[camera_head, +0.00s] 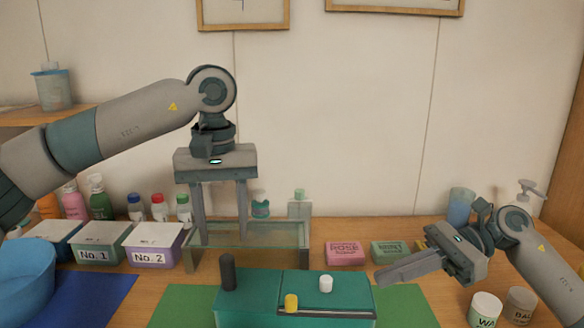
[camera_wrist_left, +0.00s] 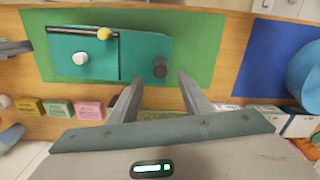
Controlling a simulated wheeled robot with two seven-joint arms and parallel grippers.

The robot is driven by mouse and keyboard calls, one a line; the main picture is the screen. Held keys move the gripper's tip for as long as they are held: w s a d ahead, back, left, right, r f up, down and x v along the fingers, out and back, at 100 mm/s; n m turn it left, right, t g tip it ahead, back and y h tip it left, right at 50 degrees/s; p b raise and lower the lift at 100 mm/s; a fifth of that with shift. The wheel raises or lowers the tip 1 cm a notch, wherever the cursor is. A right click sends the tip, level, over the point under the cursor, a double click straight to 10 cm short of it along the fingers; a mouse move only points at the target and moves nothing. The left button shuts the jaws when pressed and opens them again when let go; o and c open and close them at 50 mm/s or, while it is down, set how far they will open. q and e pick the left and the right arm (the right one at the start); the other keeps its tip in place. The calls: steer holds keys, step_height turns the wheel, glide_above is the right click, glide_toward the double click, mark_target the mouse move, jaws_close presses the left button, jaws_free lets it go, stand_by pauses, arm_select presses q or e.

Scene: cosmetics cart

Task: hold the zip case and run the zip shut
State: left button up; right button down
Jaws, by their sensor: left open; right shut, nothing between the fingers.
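The zip case is a teal box (camera_head: 250,305) on a green mat, at the bottom centre of the head view; it also shows in the left wrist view (camera_wrist_left: 138,50). A dark upright post (camera_head: 228,272) stands at its left end. A yellow knob (camera_head: 291,302) sits at the dark zip track, near the middle, and a white knob (camera_head: 326,284) stands on the right part. My left gripper (camera_head: 223,241) is open, pointing down above the dark post, apart from it. My right gripper (camera_head: 382,279) is shut and empty, just right of the case.
A glass stand (camera_head: 275,236) is behind the case. Bins No. 1 (camera_head: 95,252) and No. 2 (camera_head: 150,258) and a blue bowl (camera_head: 25,270) are at left. Soap boxes (camera_head: 345,254) lie behind my right gripper; jars (camera_head: 485,308) stand at right.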

arm_select(q)
steer(key=shift+r, duration=1.1)
steer(key=shift+r, duration=0.1)
